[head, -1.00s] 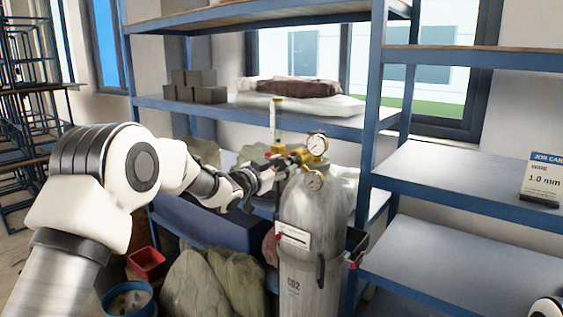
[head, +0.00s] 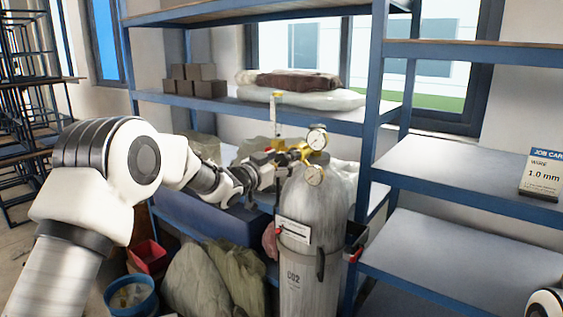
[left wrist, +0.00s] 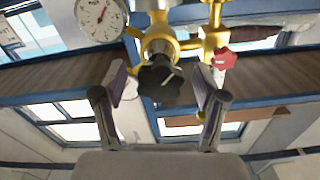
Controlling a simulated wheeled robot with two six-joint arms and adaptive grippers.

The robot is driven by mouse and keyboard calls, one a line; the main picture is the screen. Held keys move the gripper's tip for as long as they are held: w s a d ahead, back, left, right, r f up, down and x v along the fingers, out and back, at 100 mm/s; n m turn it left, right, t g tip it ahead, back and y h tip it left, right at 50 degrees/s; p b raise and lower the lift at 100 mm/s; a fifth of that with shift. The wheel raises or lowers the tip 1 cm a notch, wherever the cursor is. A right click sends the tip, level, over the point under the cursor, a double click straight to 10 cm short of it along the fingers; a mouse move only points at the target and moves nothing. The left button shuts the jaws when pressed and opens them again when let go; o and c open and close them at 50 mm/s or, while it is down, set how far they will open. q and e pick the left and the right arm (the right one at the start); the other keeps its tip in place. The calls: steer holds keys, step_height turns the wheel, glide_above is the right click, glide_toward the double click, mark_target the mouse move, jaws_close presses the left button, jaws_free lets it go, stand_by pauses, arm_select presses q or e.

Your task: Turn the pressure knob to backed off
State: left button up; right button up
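The pressure knob (left wrist: 160,82) is a dark, lobed knob with a white mark, on the front of the brass regulator (left wrist: 158,45). The regulator also shows in the head view (head: 316,157), on top of the grey CO2 cylinder (head: 310,218). My left gripper (left wrist: 160,78) is open, with one finger on each side of the knob. Gaps show between the fingers and the knob in the left wrist view. In the head view my left gripper (head: 282,163) is at the regulator's left side and hides the knob. My right gripper is out of view.
A white gauge (left wrist: 100,16) and a red knob (left wrist: 224,59) are close to the fingers. A flow tube (head: 276,115) stands up from the regulator. Blue shelving (head: 368,130) is behind and right. A red bin (head: 148,256) and a blue bucket (head: 131,298) are below.

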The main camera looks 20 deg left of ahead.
arm_select(q)
steer(key=shift+r, duration=0.1)
steer(key=v, duration=1.2)
steer(key=shift+w, duration=0.1)
